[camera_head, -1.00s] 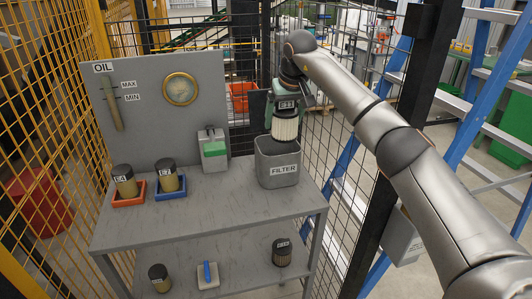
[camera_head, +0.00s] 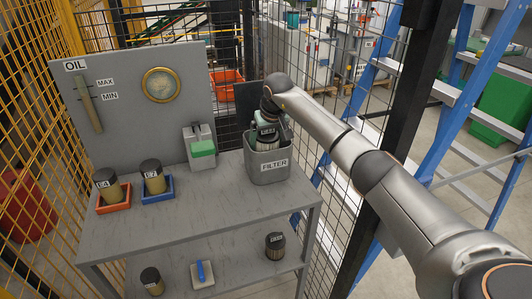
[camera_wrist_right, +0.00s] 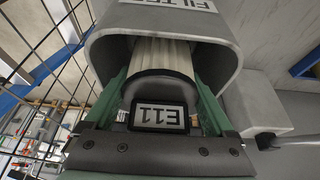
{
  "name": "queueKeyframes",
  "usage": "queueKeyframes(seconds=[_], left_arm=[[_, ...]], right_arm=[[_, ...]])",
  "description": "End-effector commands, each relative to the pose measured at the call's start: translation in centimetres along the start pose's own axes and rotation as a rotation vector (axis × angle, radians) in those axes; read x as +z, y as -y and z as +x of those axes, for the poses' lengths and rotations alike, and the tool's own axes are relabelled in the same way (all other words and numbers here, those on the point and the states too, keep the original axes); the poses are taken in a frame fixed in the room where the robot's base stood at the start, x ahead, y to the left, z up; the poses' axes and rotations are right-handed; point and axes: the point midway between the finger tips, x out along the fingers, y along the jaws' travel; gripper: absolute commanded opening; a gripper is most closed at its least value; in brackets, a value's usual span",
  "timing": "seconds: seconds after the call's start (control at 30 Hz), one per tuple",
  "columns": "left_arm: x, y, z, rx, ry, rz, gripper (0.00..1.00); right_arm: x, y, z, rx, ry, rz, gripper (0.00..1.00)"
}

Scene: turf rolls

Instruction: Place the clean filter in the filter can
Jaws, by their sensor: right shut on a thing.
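The clean filter, a white pleated cylinder with a black cap labelled E11 (camera_wrist_right: 164,62), is between the fingers of my right gripper (camera_wrist_right: 160,112). The filter can (camera_head: 270,168), a grey open box labelled FILTER, stands on the right of the bench top. In the head view the capped end of the filter (camera_head: 267,135) shows at the can's mouth, and its lower part is hidden inside. In the wrist view the pleats reach in past the can's rim (camera_wrist_right: 225,50). My right gripper is shut on the filter. Whether the filter touches the bottom is hidden. My left gripper is not in view.
Dark-capped tan filters stand in a red tray (camera_head: 114,208) and a blue tray (camera_head: 157,196). A grey box with a green part (camera_head: 202,148) stands left of the can. More filters and a blue-handled tool (camera_head: 202,273) are on the lower shelf. A mesh fence is behind.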

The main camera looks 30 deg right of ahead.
Motion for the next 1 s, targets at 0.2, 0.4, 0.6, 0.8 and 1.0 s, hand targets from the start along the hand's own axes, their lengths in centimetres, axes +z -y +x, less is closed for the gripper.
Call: queueKeyframes(seconds=[0.2,0.4,0.6,0.8,1.0], left_arm=[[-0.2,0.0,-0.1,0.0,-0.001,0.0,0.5],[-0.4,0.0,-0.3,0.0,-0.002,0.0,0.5],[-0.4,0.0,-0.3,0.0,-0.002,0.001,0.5],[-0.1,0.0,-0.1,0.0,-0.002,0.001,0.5],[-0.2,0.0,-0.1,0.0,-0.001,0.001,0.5]], right_arm=[[0.6,0.0,1.5,-0.001,0.001,0.0,0.28],[1.7,0.1,4.0,-0.002,0.001,0.001,0.28],[1.7,0.0,4.2,-0.001,-0.001,0.0,0.28],[1.9,0.0,4.5,0.0,-0.001,0.0,0.9],[1.8,0.0,4.4,0.0,0.0,0.0,1.0]])
